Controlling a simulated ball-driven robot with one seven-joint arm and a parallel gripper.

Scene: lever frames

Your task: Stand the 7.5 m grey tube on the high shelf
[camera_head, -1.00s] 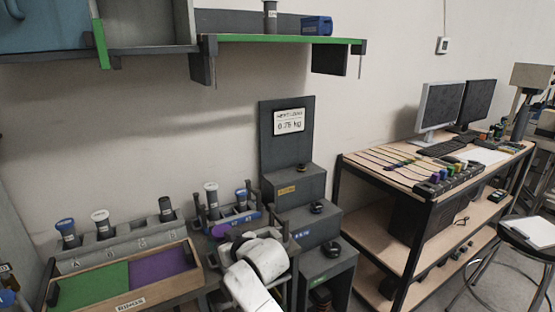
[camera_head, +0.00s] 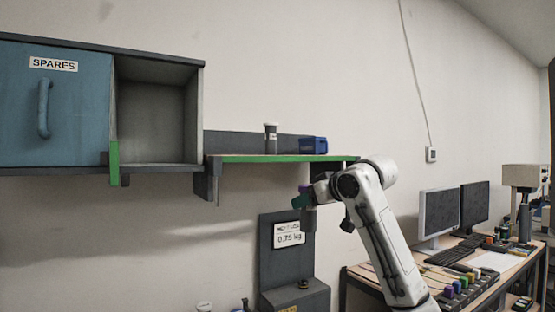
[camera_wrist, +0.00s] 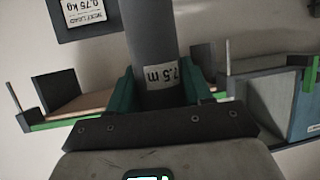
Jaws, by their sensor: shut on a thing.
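My gripper (camera_head: 305,198) is shut on a dark grey tube (camera_head: 309,218), held roughly upright just below and in front of the high shelf's right part. In the wrist view, the tube (camera_wrist: 150,35) sits between the teal fingers of my gripper (camera_wrist: 160,90), and its white label reads 7.5 m. The high shelf (camera_head: 255,158) has a green front edge and a grey back board. It also shows in the wrist view (camera_wrist: 62,123), partly hidden behind the tube and my gripper.
Another grey tube (camera_head: 270,140) with a pale label stands on the shelf. A blue box (camera_head: 313,145) is to its right. The shelf's left part looks bare. An open cubby (camera_head: 155,110) and a blue SPARES door (camera_head: 50,105) are at left. A sign (camera_head: 289,235) reads 0.75 kg.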

